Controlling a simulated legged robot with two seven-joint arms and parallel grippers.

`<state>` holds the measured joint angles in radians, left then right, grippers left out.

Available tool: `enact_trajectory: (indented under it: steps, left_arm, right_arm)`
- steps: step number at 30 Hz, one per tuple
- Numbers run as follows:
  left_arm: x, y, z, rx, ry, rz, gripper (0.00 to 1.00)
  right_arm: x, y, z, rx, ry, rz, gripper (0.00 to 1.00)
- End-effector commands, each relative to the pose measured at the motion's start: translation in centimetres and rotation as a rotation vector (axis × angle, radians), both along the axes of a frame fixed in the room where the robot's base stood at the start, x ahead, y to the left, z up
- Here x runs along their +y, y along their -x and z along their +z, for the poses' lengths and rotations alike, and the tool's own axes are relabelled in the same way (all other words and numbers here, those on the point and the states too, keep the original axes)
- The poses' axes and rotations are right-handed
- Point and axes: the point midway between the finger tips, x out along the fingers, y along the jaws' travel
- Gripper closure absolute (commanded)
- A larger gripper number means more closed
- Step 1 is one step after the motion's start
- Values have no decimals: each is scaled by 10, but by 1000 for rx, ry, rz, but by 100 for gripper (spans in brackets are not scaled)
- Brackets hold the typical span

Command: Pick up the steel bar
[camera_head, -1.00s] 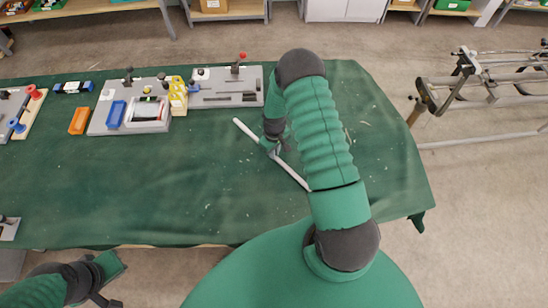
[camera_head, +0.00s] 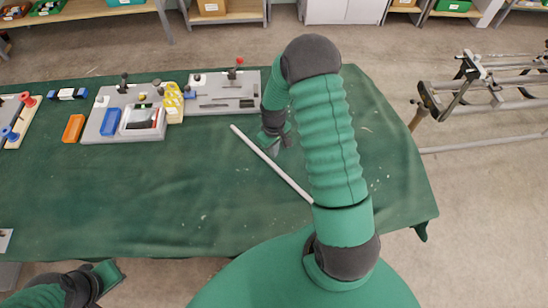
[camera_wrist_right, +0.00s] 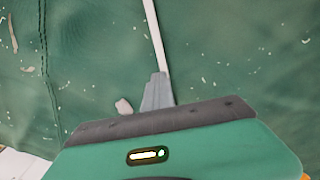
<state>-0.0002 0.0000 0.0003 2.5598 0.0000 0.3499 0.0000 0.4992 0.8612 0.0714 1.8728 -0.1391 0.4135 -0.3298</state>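The steel bar (camera_head: 250,143) is a thin pale rod lying diagonally on the green cloth in the head view. Its lower right end passes behind my right arm. My right gripper (camera_head: 275,147) is just up and right of the bar's middle, with its fingers pointing down. In the right wrist view the bar (camera_wrist_right: 154,35) runs down to one grey finger, which hides its continuation. The fingers (camera_wrist_right: 140,100) look apart there, with the bar not visibly between them. My left gripper (camera_head: 106,283) is at the lower left, off the table's front edge, its fingers unclear.
The green-covered table (camera_head: 130,205) is clear in its middle and front. Along its back stand a grey board (camera_head: 222,105), a yellow holder (camera_head: 173,105), a grey tray (camera_head: 97,130) and an orange bin (camera_head: 73,128). A metal rack (camera_head: 490,95) stands right of the table.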

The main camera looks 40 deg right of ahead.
Motion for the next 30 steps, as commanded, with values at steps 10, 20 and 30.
enact_trajectory:
  steps: [10, 20, 30]
  left_arm:
    - [0, 0, -2, 0, 0, 1, 100]
    - [0, 0, -2, 0, 0, 0, 100]
    - [0, 0, -2, 0, 0, 1, 100]
  right_arm:
    - [-1, -2, 17, 0, -2, 3, 100]
    - [-1, -2, 18, -2, -1, 3, 67]
    - [0, -3, 18, -2, 0, 4, 22]
